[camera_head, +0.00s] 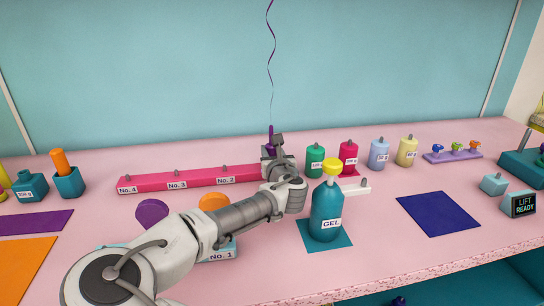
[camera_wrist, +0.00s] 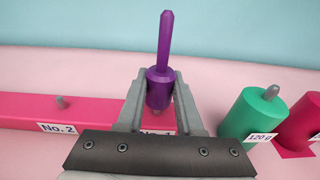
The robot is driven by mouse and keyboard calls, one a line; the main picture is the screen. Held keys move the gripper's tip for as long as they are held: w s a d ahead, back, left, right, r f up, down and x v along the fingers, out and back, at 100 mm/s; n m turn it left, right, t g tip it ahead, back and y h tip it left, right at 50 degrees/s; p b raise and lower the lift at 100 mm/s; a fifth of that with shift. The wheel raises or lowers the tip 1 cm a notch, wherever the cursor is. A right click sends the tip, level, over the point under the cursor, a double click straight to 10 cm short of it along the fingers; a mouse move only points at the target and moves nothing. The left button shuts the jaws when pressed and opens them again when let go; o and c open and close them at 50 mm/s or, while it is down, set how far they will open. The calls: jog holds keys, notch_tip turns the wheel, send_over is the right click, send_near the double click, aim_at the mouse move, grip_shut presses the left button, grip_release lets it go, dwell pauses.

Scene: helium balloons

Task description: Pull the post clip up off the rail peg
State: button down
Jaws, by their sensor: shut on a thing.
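The purple post clip (camera_wrist: 160,90), a thick body with a slim upright stem, stands between the two fingers of my gripper (camera_wrist: 161,84). The fingers are shut on its body from both sides. In the head view, the clip's purple top (camera_head: 270,131) shows just above my gripper (camera_head: 273,148), and a purple ribbon (camera_head: 271,45) rises from it. The pink rail (camera_head: 192,180) runs under my gripper, with grey pegs and labels No. 4, No. 3 and No. 2. A small greyish bit shows under the clip; I cannot tell whether the clip still sits on its peg.
A teal GEL bottle (camera_head: 326,212) with a yellow top stands close right of my wrist. Green (camera_head: 316,161) and red (camera_head: 348,157) weights stand right of the rail. A blue mat (camera_head: 438,214) lies farther right. Above the rail is free room.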

aim_at(272, 131)
jog(key=shift+r+p, duration=2.2)
jog(key=shift+r, duration=0.65)
